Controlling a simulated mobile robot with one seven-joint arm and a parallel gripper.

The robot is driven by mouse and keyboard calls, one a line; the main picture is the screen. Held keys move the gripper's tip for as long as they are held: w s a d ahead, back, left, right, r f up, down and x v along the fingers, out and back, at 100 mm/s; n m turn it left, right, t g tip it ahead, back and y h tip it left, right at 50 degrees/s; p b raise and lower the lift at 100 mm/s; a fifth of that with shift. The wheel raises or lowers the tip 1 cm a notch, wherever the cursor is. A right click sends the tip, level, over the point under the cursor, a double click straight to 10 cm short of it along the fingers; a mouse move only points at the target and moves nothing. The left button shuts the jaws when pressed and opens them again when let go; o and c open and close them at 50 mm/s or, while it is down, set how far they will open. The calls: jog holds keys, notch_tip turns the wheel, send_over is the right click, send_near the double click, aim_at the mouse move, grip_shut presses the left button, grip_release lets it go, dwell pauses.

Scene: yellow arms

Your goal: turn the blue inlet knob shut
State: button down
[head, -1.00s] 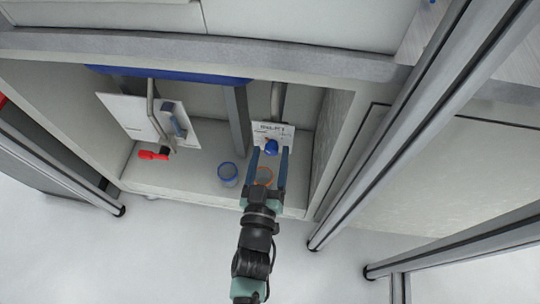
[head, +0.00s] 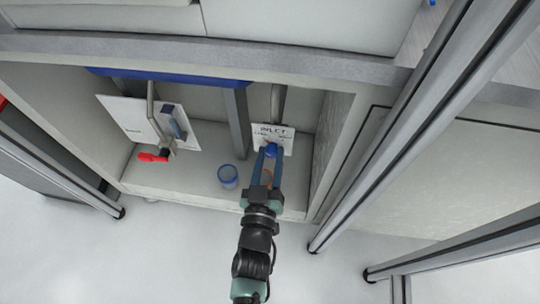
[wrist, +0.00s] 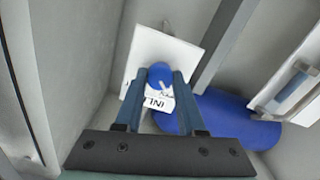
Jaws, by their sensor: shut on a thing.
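The blue inlet knob (head: 271,150) sits on a white plate (head: 287,140) lettered "INLET" inside the cabinet. My gripper (head: 270,153) reaches in from below, its two blue fingers closed in on the knob's sides. In the wrist view the knob (wrist: 158,74) lies between the fingertips (wrist: 161,76), on the white plate (wrist: 183,54). My gripper is shut on the knob. The fingers hide the knob's sides and part of the plate's lettering.
An orange ring is partly hidden behind the gripper. The cabinet's right wall (head: 331,150) is close by.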

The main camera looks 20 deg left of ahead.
jog(key=shift+m, duration=0.3)
jog(key=m, duration=0.3)
jog(key=shift+m, duration=0.4)
jog(key=m+b, duration=0.1)
jog(key=m, duration=0.3)
jog(key=shift+f+m, duration=0.1)
jog(key=shift+m, duration=0.2)
jog(key=m+b, duration=0.1)
jog(key=m, duration=0.3)
jog(key=shift+d, duration=0.1)
jog(key=m+b, duration=0.1)
jog(key=m, duration=0.3)
jog(key=shift+m+b, duration=0.3)
jog(key=shift+b, duration=0.05)
jog(key=shift+m, duration=0.3)
jog(key=c, duration=0.5)
grip_release()
